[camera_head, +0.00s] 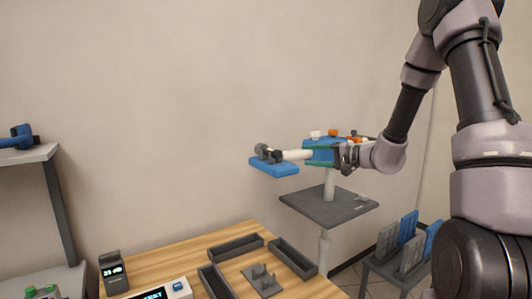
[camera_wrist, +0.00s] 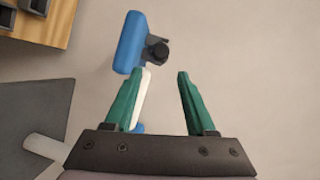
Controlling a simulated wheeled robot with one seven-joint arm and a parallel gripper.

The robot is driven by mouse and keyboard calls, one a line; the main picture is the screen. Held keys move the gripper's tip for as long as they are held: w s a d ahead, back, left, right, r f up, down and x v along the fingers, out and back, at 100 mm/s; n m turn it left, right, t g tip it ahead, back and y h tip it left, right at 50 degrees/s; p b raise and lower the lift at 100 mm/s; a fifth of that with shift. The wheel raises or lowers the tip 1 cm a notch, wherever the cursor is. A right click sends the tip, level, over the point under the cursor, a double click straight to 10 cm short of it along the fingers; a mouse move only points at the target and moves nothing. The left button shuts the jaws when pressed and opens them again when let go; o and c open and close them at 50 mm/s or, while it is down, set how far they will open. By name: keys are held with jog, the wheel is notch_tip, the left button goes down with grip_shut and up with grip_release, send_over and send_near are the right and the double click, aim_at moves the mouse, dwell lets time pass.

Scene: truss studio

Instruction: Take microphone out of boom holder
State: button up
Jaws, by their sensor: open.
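The boom holder is a white arm (camera_head: 295,155) above a grey stand, with a blue block (camera_head: 273,166) at its left end. A dark grey, round-ended piece sits on that block (camera_head: 265,152); I cannot tell for sure whether it is the microphone or a clamp. The wrist view shows the blue block (camera_wrist: 129,42), the dark round piece (camera_wrist: 158,52) and the white arm (camera_wrist: 146,85), partly hidden by the left finger. My gripper (camera_wrist: 159,73) is open and empty, its green fingertips short of the dark piece. In the head view my gripper (camera_head: 307,154) overlaps the white arm.
A grey tray (camera_head: 312,203) is on the stand's post under the boom. A wooden table (camera_head: 150,269) with dark bins (camera_head: 236,246) is below left. A rack with blue and grey panels (camera_head: 408,227) is at lower right. A shelf (camera_head: 30,155) is at far left.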

aim_at(280, 154)
jog(key=x, duration=1)
grip_shut()
